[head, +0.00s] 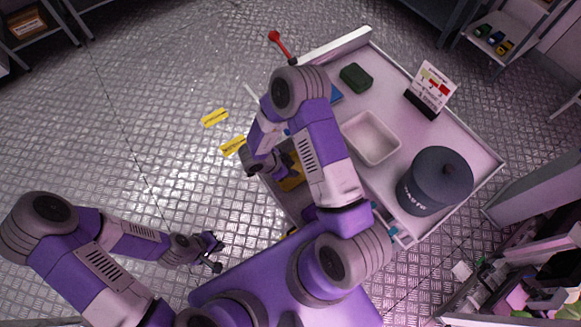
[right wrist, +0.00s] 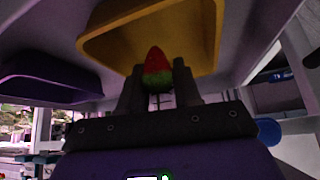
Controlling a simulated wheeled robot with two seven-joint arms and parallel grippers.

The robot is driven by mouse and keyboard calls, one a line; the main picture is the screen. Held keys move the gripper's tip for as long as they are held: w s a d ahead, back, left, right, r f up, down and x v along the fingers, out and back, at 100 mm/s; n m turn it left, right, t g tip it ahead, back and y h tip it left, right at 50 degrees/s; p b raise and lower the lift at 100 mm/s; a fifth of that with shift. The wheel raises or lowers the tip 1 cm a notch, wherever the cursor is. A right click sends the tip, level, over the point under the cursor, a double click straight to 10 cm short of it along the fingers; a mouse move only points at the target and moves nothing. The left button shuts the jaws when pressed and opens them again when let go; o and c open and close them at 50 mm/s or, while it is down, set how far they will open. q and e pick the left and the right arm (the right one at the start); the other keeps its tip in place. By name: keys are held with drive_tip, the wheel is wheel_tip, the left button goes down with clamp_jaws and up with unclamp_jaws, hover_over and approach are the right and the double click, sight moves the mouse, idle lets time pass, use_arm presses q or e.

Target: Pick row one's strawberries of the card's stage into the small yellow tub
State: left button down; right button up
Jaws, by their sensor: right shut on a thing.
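My right gripper (right wrist: 158,82) is shut on a strawberry (right wrist: 156,62), which has a red tip and a green lower end. In the right wrist view the strawberry shows against the yellow tub (right wrist: 204,22). I cannot tell whether it is inside the rim or just above it. In the head view the right gripper (head: 283,162) is at the yellow tub (head: 293,183) on the cart, and my arm hides part of the tub. A card (head: 434,82) stands upright at the cart's far side; its print is too small to read. My left gripper (head: 213,252) is open and empty above the floor.
The cart (head: 395,160) also holds a white tray (head: 350,128), a dark lidded bin (head: 425,190), a green block (head: 356,77) and a blue item (head: 336,95) partly behind my arm. Racks stand at the right. Yellow labels (head: 215,117) lie on the open metal floor at the left.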

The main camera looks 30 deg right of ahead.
drive_tip(key=o, duration=1.4)
drive_tip(key=shift+o, duration=0.2)
drive_tip(key=shift+r, duration=0.15)
wheel_tip(320, 180, up, 7)
drive_tip(key=p, duration=0.7)
drive_tip(key=shift+p, duration=0.4)
